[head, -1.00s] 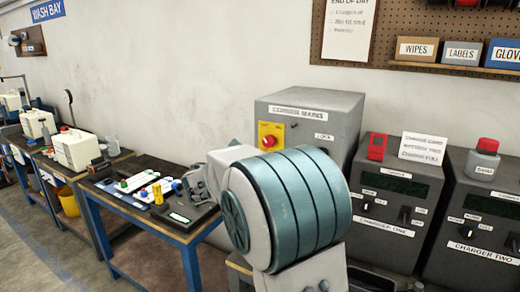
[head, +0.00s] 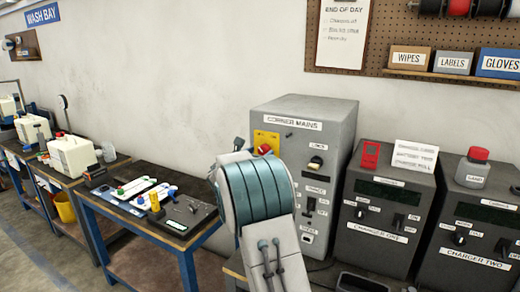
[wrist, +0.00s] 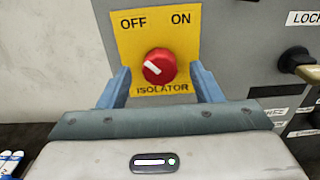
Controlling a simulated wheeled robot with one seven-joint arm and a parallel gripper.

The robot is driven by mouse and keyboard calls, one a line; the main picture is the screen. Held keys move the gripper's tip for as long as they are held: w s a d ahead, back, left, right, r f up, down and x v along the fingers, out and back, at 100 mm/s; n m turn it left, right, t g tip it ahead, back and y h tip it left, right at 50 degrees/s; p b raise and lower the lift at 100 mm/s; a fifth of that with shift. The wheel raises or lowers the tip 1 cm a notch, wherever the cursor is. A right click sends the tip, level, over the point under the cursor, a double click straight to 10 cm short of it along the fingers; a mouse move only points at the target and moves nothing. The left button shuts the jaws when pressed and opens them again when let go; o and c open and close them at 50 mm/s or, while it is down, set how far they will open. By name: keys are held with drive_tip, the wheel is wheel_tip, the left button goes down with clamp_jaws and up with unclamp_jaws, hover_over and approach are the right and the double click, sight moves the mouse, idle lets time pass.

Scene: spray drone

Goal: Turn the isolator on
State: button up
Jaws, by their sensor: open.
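The isolator is a round red knob (wrist: 159,66) on a yellow plate (wrist: 180,22) marked OFF at left and ON at right. Its white mark points up and left, toward OFF. In the head view the red knob (head: 265,149) and part of its plate show on the grey Corner Mains cabinet (head: 330,105). My gripper (wrist: 161,71) is open, with one blue finger on each side of the knob's lower part. I see gaps beside the knob; contact cannot be told. In the head view my arm hides the plate's lower part.
A black lock knob (wrist: 296,60) with a brass piece is right of the plate. Two charger units (head: 385,190) (head: 480,205) stand right of the cabinet. A low bench (head: 165,175) with small tools is at left. The wall above the bench is clear.

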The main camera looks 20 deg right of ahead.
drive_tip(key=shift+w+d, duration=0.45)
drive_tip(key=shift+d, duration=0.1)
drive_tip(key=c, duration=1)
